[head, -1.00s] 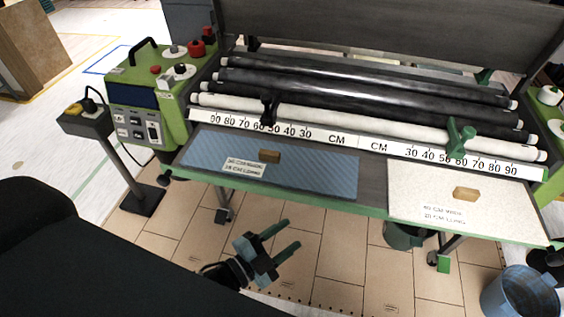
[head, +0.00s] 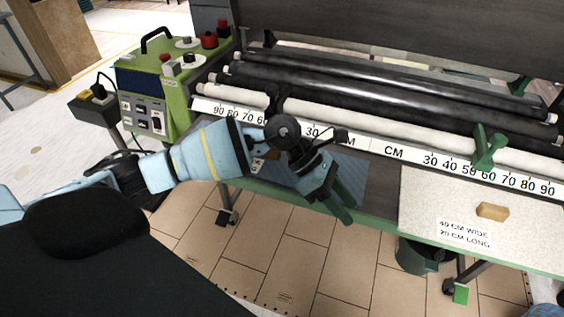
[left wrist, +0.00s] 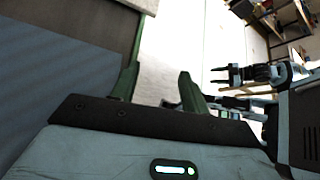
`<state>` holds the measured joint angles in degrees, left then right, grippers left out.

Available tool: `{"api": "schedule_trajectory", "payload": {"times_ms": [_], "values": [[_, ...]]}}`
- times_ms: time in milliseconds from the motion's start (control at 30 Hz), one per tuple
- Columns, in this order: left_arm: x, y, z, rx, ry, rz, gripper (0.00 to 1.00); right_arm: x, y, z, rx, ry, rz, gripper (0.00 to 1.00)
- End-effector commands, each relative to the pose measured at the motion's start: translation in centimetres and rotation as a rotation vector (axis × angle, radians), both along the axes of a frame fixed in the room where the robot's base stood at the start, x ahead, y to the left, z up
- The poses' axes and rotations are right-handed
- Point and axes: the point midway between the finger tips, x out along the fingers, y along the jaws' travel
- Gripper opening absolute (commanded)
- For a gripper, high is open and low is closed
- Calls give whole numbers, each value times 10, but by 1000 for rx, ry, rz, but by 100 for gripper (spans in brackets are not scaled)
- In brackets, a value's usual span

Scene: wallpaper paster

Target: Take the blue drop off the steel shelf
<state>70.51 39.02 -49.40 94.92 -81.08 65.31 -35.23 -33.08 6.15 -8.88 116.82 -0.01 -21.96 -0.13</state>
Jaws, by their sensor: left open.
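The blue drop is a blue striped sheet (head: 352,178) lying on the steel shelf (head: 384,200) at the front of the pasting machine. The sheet also fills the left side of the left wrist view (left wrist: 55,75). My left gripper (head: 338,195) is open, with green fingers pointing down and right over the sheet's right part and the shelf front. I cannot tell whether it touches the sheet. My right gripper (left wrist: 228,75) shows open and empty in the left wrist view.
A cream sheet (head: 425,205) with a wooden block (head: 492,211) lies on the right of the shelf. A ruler strip (head: 393,152) and rollers (head: 400,103) lie behind. A green clamp (head: 487,148) stands on the strip. A green bucket (head: 425,256) is below.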

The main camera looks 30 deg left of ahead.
Motion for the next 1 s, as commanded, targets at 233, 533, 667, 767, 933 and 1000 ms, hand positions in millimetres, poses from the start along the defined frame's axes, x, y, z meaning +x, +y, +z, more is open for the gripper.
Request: {"api": "schedule_trajectory", "payload": {"times_ms": [233, 533, 667, 767, 933, 1000], "values": [[44, 106, 17, 462, -130, -108, 45, 2, 0, -5, -1, -1, 3, 52], [62, 227, 70, 889, -97, -125, 45, 3, 0, -7, 0, -2, 3, 52], [62, 240, 78, 933, -84, -125, 45, 2, 0, -7, -1, -1, 3, 52], [62, 241, 78, 935, -82, -126, 45, 2, 0, -7, 0, -1, 2, 52], [62, 240, 67, 932, -82, -125, 45, 1, 0, -7, 0, 1, 3, 52], [61, 240, 59, 932, -80, -126, 45, 0, 0, -7, 0, 3, 3, 52]]}}
